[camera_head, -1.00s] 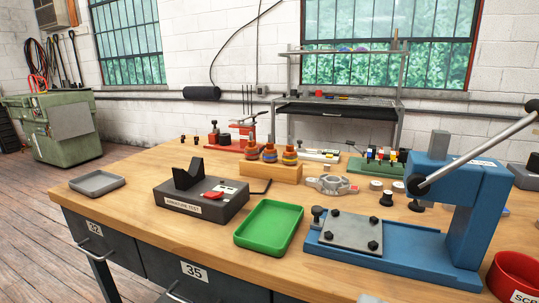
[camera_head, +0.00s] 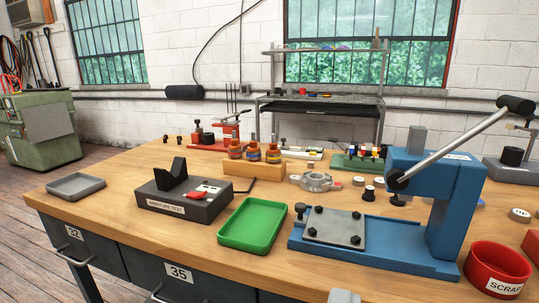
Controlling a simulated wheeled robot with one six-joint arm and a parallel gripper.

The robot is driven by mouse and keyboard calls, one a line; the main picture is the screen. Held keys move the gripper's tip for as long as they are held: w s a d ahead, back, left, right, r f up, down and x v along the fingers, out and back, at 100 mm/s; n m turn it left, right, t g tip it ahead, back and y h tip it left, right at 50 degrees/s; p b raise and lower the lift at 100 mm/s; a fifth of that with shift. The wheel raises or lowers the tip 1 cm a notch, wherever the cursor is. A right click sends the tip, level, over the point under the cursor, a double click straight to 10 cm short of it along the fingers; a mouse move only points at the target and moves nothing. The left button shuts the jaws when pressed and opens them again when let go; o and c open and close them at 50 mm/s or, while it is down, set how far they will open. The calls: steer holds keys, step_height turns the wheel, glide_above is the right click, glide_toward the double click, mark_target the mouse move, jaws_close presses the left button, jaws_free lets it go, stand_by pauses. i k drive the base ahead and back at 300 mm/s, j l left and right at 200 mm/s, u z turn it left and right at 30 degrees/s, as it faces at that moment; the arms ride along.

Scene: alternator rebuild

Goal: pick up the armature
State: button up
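Three copper-and-dark parts with upright shafts stand in a row in a wooden block (camera_head: 252,170) at the middle of the bench. They look like armatures: a left one (camera_head: 235,148), a middle one (camera_head: 253,150) and a right one (camera_head: 273,152). I cannot tell which one the task means. Their lower ends are hidden in the block.
In front of the block are a dark armature tester (camera_head: 185,205) with a V-shaped cradle and a green tray (camera_head: 253,224). A blue press (camera_head: 455,205) with a long lever and a red scrap bin (camera_head: 497,268) stand to the right. A grey tray (camera_head: 76,186) lies left.

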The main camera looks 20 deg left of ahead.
mark_target(235, 150)
steer(key=i+j, duration=0.15)
steer(key=j, duration=0.2)
steer(key=i+j, duration=0.1)
steer(key=j, duration=0.25)
steer(key=i+j, duration=0.15)
steer(key=j, duration=0.2)
steer(key=i+j, duration=0.1)
steer(key=j, duration=0.25)
steer(key=i+j, duration=0.15)
steer(key=j, duration=0.2)
